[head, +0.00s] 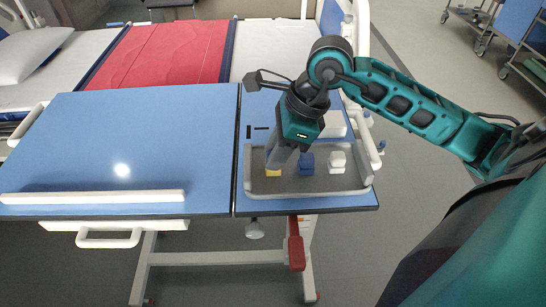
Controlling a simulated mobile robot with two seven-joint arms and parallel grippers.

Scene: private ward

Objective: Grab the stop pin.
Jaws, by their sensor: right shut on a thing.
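My right gripper (273,165) reaches down into a grey tray (345,186) on the overbed table. It is shut on a small yellow piece (273,173) at the tray's left, which still appears to be at tray level. The gripper hides most of this piece, so its shape does not show, and I cannot tell for sure that it is the stop pin. A blue piece (307,164) and a white piece (338,162) stand to the right in the same tray, apart from the gripper. My left gripper is not in view.
The blue table top (150,130) left of the tray is bare except for a white bar (90,197) along its front edge. A white object (334,123) stands behind the tray. A bed with a red cover (165,50) lies beyond. Carts stand at the upper right.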

